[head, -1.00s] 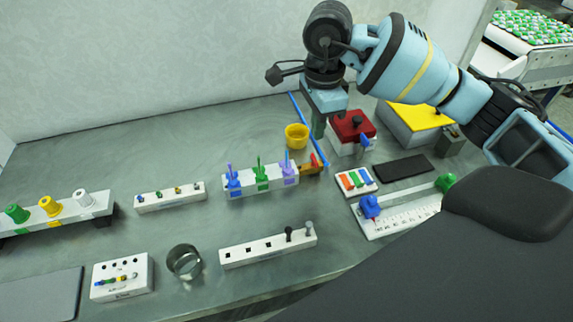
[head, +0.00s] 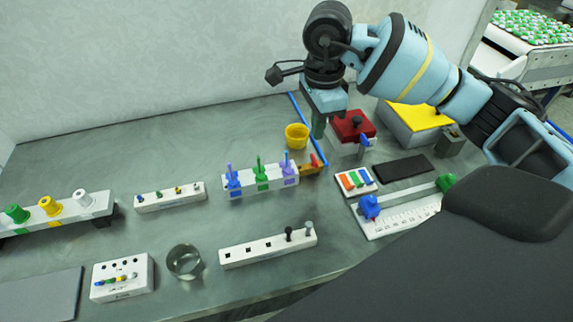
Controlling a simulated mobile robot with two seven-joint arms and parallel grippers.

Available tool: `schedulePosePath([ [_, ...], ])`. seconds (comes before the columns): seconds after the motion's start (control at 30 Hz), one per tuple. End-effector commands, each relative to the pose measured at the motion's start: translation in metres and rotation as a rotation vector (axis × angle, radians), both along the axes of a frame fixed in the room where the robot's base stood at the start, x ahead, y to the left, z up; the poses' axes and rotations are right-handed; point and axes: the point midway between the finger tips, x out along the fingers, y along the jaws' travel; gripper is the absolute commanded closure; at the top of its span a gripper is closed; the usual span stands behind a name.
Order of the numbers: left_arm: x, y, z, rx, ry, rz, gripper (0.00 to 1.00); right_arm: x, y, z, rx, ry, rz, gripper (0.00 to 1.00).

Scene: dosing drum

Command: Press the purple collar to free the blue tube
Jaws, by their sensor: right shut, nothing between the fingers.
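The purple collar (head: 288,170) is on the right end of a white block (head: 247,186), beside a green and a blue fitting. A short blue piece stands up from the purple collar; whether it joins the long blue tube I cannot tell. The long blue tube (head: 301,114) runs along the table behind the block, partly hidden by my right gripper. My right gripper (head: 318,135) points down behind and right of the collar, apart from it. Its fingers are shut and empty. My left gripper is not in view.
A brown piece with a red lever (head: 313,165) sits at the block's right end. A yellow cup (head: 297,136) stands behind the block. A red-topped box (head: 353,128) is right of my gripper. A white block with dark pegs (head: 267,249) lies in front.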

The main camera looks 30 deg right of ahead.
Motion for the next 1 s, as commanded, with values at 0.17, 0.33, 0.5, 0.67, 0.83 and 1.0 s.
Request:
schedulePosePath([
  [0.17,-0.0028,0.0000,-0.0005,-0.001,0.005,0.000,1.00,0.0000,0.0000,0.0000,0.000,0.000,0.000,1.00],
  [0.33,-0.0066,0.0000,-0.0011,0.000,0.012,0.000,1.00,0.0000,0.0000,0.0000,0.000,0.000,0.000,1.00],
  [0.5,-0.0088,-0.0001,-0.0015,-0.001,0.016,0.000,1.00,0.0000,0.0000,0.0000,0.000,0.000,0.000,1.00],
  [0.67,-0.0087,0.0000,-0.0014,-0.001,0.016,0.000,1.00,0.0000,0.0000,0.0000,0.000,0.000,0.000,1.00],
  [0.83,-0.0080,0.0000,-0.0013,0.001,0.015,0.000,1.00,0.0000,0.0000,0.0000,0.000,0.000,0.000,1.00],
  [1.0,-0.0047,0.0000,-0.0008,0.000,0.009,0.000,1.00,0.0000,0.0000,0.0000,0.000,0.000,0.000,1.00],
])
